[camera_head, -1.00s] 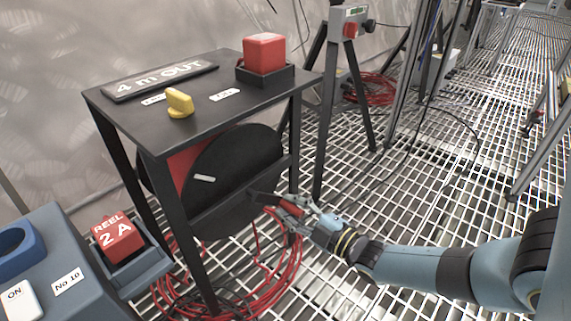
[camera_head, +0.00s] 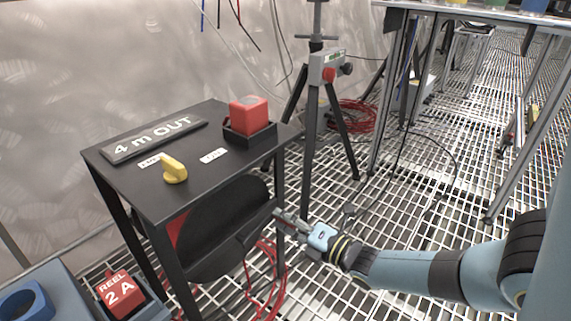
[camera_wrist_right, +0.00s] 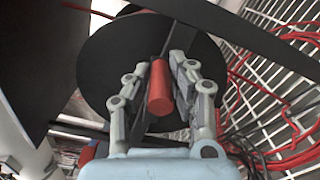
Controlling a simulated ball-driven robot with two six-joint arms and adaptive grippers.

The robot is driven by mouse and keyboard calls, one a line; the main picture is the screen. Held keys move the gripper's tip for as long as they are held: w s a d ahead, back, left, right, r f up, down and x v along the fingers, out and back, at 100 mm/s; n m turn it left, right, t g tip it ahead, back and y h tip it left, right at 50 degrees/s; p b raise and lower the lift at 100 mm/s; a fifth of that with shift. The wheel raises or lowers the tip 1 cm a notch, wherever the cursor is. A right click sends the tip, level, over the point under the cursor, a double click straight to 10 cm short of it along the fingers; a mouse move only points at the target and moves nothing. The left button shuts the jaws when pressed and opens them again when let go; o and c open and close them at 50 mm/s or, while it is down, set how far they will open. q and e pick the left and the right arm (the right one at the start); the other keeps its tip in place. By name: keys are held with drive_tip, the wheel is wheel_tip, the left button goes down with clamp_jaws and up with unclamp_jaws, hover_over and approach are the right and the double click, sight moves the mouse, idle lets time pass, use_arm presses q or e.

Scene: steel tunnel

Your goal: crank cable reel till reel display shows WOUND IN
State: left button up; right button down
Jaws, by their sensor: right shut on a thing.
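The cable reel (camera_head: 222,218) is a black disc under a black table-like stand (camera_head: 135,185). The reel display (camera_head: 155,139) on the stand's top reads "4 m OUT". A yellow knob (camera_head: 174,169) sits on the top between two small white labels. My right gripper (camera_head: 279,220) is at the reel's right side. In the right wrist view my right gripper (camera_wrist_right: 160,85) is shut on the red crank handle (camera_wrist_right: 160,90), in front of the black disc (camera_wrist_right: 110,65). The handle is mostly hidden in the head view. My left gripper is not in view.
A red block (camera_head: 248,113) sits in a black holder on the stand's top. A red "REEL 2 A" block (camera_head: 119,291) is at lower left. A tripod with a grey box (camera_head: 327,66) stands behind. Red cable (camera_head: 263,285) lies on the grating below the reel.

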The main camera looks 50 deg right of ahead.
drive_tip(key=r+n+p, duration=0.2)
drive_tip(key=shift+a+r+n, duration=0.25)
drive_tip(key=shift+n, duration=0.15)
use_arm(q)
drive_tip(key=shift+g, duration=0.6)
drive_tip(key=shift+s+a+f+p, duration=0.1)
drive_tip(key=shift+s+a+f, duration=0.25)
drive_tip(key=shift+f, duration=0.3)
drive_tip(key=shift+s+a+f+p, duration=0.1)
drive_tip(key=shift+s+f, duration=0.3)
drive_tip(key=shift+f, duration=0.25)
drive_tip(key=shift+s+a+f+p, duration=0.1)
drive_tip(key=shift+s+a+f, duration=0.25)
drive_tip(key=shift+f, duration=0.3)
use_arm(e)
drive_tip(key=shift+a+r+n, duration=0.25)
drive_tip(key=shift+r+n, duration=0.05)
drive_tip(key=shift+n, duration=0.3)
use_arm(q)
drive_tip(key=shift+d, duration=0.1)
use_arm(e)
drive_tip(key=c, duration=1.2)
unclamp_jaws()
drive_tip(key=shift+o, duration=0.2)
drive_tip(key=shift+s, duration=0.1)
drive_tip(key=shift+s, duration=0.1)
drive_tip(key=s+d, duration=0.1)
drive_tip(key=s, duration=1)
drive_tip(key=shift+s, duration=0.4)
